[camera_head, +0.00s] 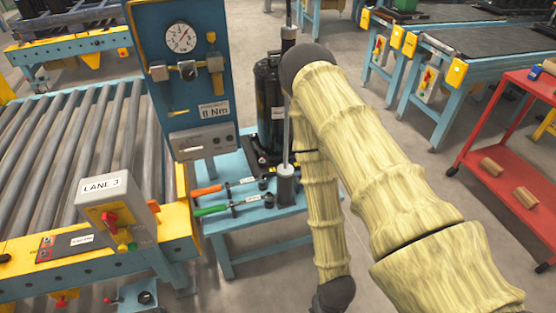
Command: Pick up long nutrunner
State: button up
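A tall, slim tool, likely the long nutrunner (287,130), stands upright at the right side of a light blue bench (226,243). It has a dark upper part, a thin silver shaft and a grey cylinder at its foot, which may be a holder. My yellowish arm passes just to its right, and my arm's black joint is close to its upper part. My arm folds down to a dark joint at the bottom edge. My gripper's fingers do not show.
Orange-handled (207,190) and green-handled (211,210) tools lie on the bench. A black cylindrical unit (268,95) stands behind it. A blue gauge panel (195,80) and roller conveyor (70,150) are left. A red cart (480,165) is right, with grey floor between.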

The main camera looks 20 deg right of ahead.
aim_at(288, 30)
jog(key=u, duration=0.2)
jog(key=k, duration=0.15)
jog(key=z, duration=0.8)
jog(key=i, duration=1.2)
jog(key=u, duration=0.05)
jog(key=k, duration=1.05)
jog(key=z, duration=2.05)
jog(key=i, duration=1)
jog(key=u, duration=0.05)
